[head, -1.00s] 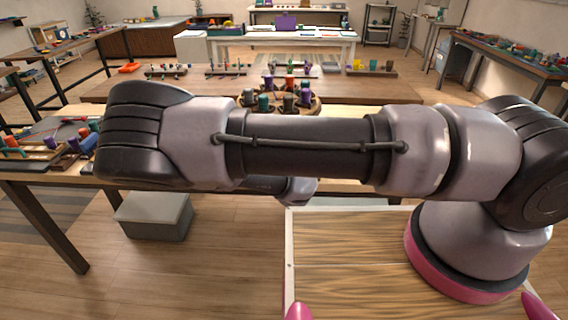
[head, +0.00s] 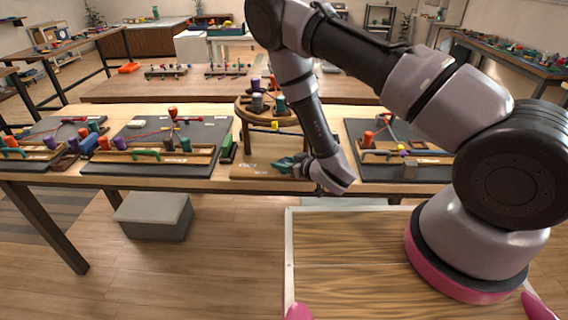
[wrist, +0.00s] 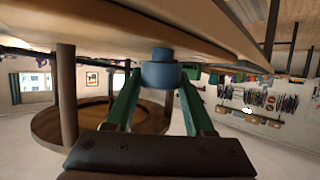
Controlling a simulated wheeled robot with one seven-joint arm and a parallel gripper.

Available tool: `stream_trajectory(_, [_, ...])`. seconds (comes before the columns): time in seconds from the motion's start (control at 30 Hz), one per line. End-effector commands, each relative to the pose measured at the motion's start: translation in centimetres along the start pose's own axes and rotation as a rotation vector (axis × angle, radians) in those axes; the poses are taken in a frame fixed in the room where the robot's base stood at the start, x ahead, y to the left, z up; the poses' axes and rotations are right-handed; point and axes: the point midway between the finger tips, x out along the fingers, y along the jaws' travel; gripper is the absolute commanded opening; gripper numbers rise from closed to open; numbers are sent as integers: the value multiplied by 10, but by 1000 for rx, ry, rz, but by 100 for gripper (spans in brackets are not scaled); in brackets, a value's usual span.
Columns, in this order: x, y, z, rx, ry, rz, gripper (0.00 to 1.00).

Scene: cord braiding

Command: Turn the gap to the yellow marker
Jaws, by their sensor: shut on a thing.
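The round wooden braiding stand (head: 243,112) is at the middle of the bench, with several coloured bobbins (head: 258,103) on its top disc. A small yellow piece (head: 275,125), probably the yellow marker, shows at the disc's front rim. My gripper (head: 288,163) is low at the front of the stand, below the disc. In the wrist view, the green fingers of my gripper (wrist: 160,88) are shut on a blue round knob (wrist: 161,70) close under the wooden disc (wrist: 120,28). I cannot make out the gap in either view.
Dark work mats with cord boards lie left (head: 190,135) and right (head: 410,135) of the stand. A wooden post (wrist: 66,95) and a lower round base (wrist: 45,125) show in the wrist view. A grey box (head: 153,215) is on the floor.

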Motion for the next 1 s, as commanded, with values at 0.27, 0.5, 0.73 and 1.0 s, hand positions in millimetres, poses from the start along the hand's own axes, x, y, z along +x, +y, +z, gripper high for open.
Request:
stream_trajectory(0.27, [1, 4, -2, -53, 5, -128, 0])
stream_trajectory(0.5, [1, 3, -2, -116, 6, -275, 0])
stream_trajectory(0.73, [2, 4, -2, -201, 5, -469, 0])
stream_trajectory(1.0, [3, 4, -2, -302, 3, -706, 0])
